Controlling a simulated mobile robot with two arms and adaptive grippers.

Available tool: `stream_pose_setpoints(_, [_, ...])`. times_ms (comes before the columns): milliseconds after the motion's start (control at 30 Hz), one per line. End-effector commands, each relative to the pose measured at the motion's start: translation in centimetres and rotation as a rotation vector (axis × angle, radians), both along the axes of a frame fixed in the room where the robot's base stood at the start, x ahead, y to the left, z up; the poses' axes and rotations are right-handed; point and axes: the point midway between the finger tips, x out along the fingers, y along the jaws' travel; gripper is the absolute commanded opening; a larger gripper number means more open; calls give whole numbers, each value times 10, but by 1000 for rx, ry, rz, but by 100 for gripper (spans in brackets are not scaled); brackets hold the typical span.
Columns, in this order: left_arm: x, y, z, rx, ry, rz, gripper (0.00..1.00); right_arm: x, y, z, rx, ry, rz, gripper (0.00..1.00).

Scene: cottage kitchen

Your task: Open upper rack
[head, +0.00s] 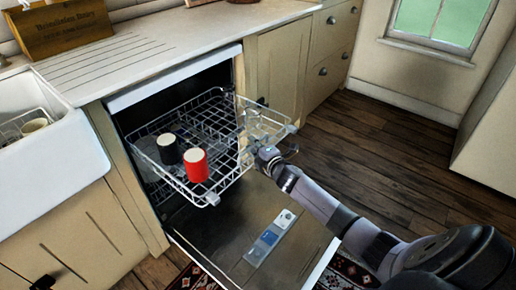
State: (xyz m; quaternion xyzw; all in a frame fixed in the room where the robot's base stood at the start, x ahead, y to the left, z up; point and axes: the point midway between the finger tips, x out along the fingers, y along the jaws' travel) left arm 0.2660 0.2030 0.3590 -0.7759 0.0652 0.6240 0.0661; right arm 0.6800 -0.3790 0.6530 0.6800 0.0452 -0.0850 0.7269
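The dishwasher's upper rack (212,197) is a white wire basket, standing partly out of the dishwasher above its lowered door (215,238). A red cup (196,168) and a black cup (168,152) stand in it, towards its front left. My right gripper (264,153) is at the rack's right side, close to its wire edge. Its fingers are small and partly mixed with the wires, so I cannot tell whether they are open, shut or touching the rack. My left gripper is not in view.
A counter (150,45) runs above the dishwasher, with a white sink (50,170) at the left. Cabinets (280,68) stand to the right of the dishwasher. The wooden floor (390,140) at the right is clear. A patterned rug (345,275) lies by the door.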

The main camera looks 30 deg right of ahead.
Motion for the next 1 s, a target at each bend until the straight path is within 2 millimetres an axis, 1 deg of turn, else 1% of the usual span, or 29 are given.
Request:
stream_pose_setpoints(167, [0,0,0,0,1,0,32,-18,1,1,-1,2,0,19])
stream_pose_setpoints(267, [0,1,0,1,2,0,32,-35,2,5,-2,3,1,19])
stream_pose_setpoints(500, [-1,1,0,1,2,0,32,-83,5,13,-2,3,1,19])
stream_pose_setpoints(600, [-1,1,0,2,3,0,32,-98,6,16,-1,3,0,19])
stream_pose_setpoints(700, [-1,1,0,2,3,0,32,-108,6,18,-1,3,-1,19])
stream_pose_setpoints(800, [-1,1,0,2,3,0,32,-114,7,20,-1,2,-1,19])
stream_pose_setpoints(1000, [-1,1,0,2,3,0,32,-117,7,21,-1,1,-1,19])
